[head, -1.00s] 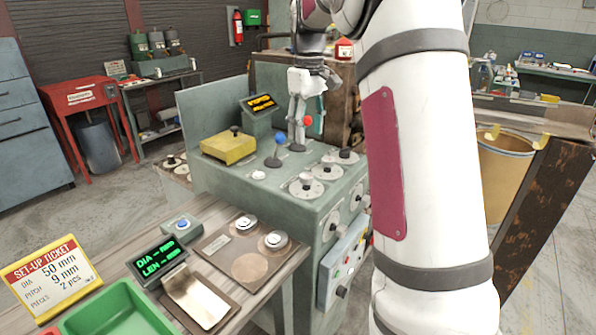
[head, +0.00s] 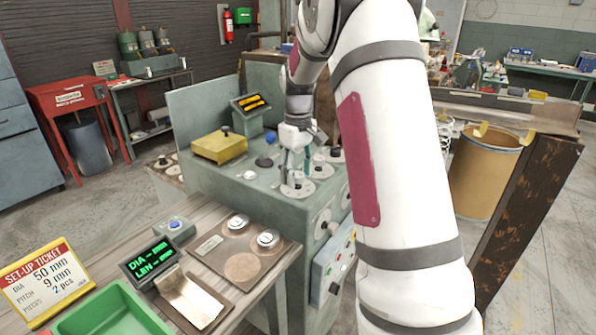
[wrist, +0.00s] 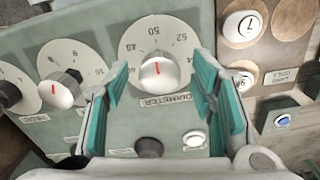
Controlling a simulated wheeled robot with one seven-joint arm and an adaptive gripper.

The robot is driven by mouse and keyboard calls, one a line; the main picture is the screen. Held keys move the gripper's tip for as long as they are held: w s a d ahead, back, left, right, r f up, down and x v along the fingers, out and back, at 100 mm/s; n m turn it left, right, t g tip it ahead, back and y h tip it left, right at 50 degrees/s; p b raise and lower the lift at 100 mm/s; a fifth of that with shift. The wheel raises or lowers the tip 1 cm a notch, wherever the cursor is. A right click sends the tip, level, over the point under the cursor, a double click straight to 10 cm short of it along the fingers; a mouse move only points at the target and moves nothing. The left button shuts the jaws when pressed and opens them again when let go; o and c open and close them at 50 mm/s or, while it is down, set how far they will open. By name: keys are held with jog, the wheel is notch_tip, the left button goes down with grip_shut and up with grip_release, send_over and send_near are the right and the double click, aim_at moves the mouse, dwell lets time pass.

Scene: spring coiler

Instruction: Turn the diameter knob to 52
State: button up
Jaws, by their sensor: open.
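The diameter knob (wrist: 158,76) is a white round knob with a red line, on a pale dial (wrist: 132,56) marked 48, 50, 52 and more. Its red line points close to 50. Part of the DIAMETER label shows below it. My gripper (wrist: 158,84) is open, with one teal finger left of the knob and one right of it; I cannot tell if they touch it. In the head view my gripper (head: 294,166) hangs over the front dial (head: 298,191) on the machine top and hides most of its knob.
Another dial knob (wrist: 61,90) stands to the left in the wrist view. A white button (wrist: 194,139) lies near the right finger. A yellow box (head: 219,147) and a blue-topped lever stand on the machine top. A set-up ticket (head: 48,281) reads DIA 50 mm.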

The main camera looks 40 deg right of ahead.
jog(key=c, duration=1.1)
jog(key=shift+c, duration=0.2)
jog(key=m, duration=0.5)
jog(key=shift+m+b, duration=0.4)
jog(key=shift+m, duration=2)
jog(key=shift+r, duration=0.1)
jog(key=o, duration=1.1)
